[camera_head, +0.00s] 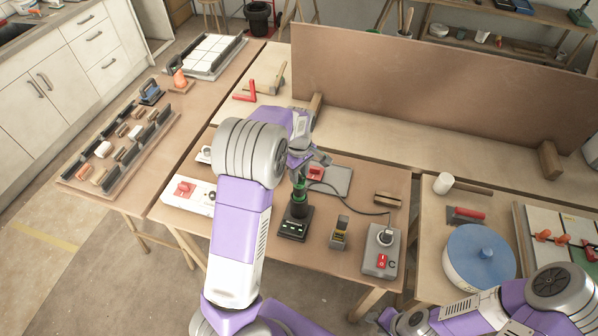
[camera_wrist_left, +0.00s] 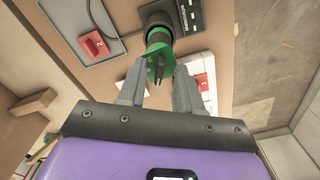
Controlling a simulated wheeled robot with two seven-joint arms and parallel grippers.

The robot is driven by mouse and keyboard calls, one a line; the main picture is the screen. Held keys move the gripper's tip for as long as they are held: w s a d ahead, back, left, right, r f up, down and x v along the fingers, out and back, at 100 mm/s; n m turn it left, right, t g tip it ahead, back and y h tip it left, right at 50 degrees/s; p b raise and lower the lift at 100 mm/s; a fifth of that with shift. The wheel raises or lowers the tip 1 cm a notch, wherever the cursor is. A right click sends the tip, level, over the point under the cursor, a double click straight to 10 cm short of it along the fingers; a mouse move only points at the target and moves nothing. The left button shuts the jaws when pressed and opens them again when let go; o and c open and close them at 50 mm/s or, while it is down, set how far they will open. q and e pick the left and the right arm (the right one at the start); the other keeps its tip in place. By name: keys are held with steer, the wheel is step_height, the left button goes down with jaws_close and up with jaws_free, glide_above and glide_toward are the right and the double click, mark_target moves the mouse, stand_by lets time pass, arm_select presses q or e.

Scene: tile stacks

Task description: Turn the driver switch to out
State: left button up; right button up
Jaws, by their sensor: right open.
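The driver (camera_head: 297,207) stands in a black dock (camera_head: 293,230) with green lights. It has a black body and a green upper part. In the left wrist view the green part (camera_wrist_left: 158,42) shows end-on, with a dark narrow bar on its face that may be the switch. I cannot read any marking for its setting. My right gripper is out of view; only my right arm shows at lower right.
A grey box with a red switch and knob (camera_head: 381,251) stands right of the dock, a small grey-yellow block (camera_head: 340,233) between. A white unit with a red switch (camera_head: 188,194) lies left. A grey plate (camera_head: 337,181) lies behind. A blue-lidded round container (camera_head: 480,258) stands right.

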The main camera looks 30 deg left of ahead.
arm_select(q)
steer(key=shift+r, duration=0.1)
step_height(320, 180, up, 7)
steer(key=shift+r, duration=0.2)
stand_by(0.4)
